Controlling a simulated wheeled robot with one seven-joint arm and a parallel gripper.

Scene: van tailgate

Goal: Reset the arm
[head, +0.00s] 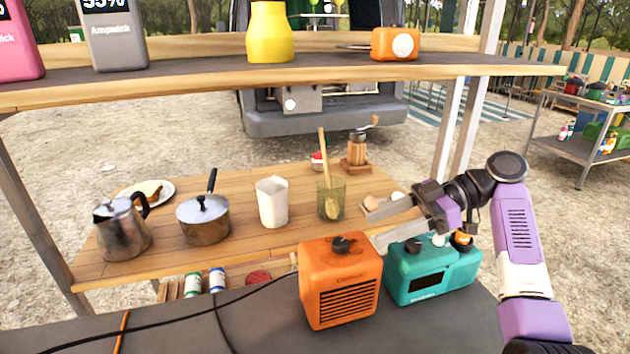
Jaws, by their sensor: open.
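My gripper (376,224) is at the right of the wooden table, reached by my purple and white arm from the right. Its two pale fingers point left and stand apart, with nothing seen held between them. It is above and behind the orange heater-like box (340,281) and the teal radio-like box (431,271). A glass jar (331,203) with a wooden spoon stands just left of the fingertips. A small egg-like object (370,202) shows by the upper finger; I cannot tell if it touches it.
A white jug (272,203), a lidded pot (203,219), a metal kettle (121,229) and a wooden grinder (356,152) stand on the wooden table (255,238). An upper shelf (200,73) crosses above, with a yellow vase (269,33).

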